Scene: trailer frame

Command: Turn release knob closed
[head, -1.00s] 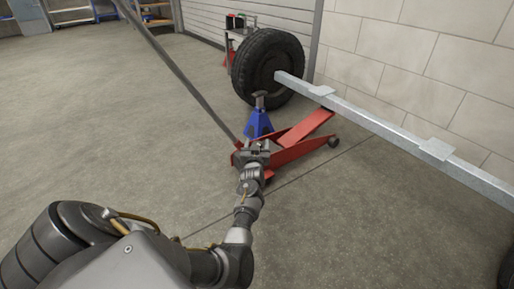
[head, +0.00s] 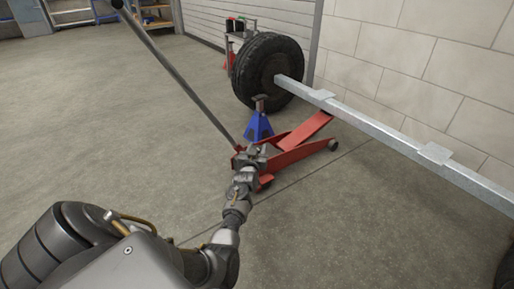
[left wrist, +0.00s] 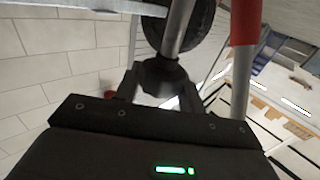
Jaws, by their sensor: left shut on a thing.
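A red floor jack (head: 299,134) with a long dark handle (head: 178,75) stands on the floor; the handle leans up to the left. My left gripper (head: 252,156) is at the near end of the jack, by the foot of the handle. In the left wrist view, the gripper (left wrist: 158,88) is shut on a dark rounded knob (left wrist: 160,73), with a finger on either side. A grey rod (left wrist: 180,30) rises behind the knob. In the head view the gripper hides the knob. My right gripper is not in view.
A blue jack stand (head: 258,125) stands just behind the jack. A galvanised axle beam (head: 385,129) with a black tyre (head: 267,72) runs along the right, near the block wall (head: 385,45). The floor at left is clear.

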